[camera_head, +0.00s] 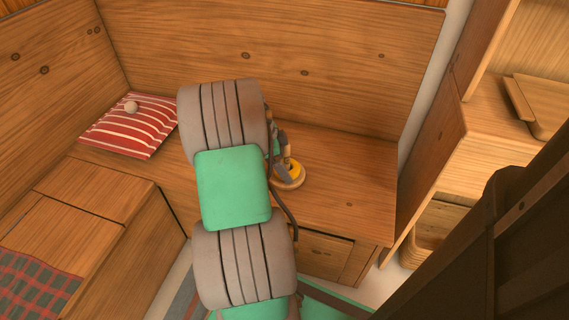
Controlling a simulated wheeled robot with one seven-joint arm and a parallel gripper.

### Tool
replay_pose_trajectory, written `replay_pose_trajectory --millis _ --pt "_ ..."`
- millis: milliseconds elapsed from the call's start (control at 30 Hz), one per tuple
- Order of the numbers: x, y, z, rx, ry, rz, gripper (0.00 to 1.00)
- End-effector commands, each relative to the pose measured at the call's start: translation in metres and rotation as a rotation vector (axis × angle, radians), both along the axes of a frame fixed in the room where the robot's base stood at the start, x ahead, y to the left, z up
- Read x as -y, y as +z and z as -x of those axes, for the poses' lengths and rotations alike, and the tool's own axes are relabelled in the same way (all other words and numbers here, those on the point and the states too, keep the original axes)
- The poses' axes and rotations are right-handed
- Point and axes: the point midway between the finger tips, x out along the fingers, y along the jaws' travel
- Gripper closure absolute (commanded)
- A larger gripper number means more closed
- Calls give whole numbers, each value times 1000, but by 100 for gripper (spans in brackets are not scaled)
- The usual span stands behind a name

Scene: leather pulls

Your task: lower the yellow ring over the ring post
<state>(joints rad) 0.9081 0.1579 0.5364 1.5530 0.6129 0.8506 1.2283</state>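The yellow ring (293,171) is low at the ring post (287,153), just above or on its round pale base (289,184), on the wooden bench top. It appears to be around the post, but its left part is hidden by my arm. My gripper (283,148) is at the post's upper part, above the ring. Only a little of the gripper shows past my arm, so its fingers and any contact with the ring cannot be made out.
The bench top (350,170) is clear to the right of the post. A red striped cushion (128,128) with a pale ball (131,107) on it lies at the left. Wooden panels rise behind. A drawer (325,254) sits below the bench, and a woven basket (428,236) stands at right.

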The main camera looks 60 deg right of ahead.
Motion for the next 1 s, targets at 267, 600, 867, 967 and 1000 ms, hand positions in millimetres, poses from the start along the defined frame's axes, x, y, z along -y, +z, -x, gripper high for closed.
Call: replay_pose_trajectory --millis 267,600,867,967,1000 --pt "0 0 0 -1 1 -1 2" --pt "-7 40 -13 2 3 2 2" --pt "-15 72 -25 -1 1 -1 2" --pt "-16 73 -26 -1 1 -1 2" --pt "-16 72 -25 -1 1 -1 2"
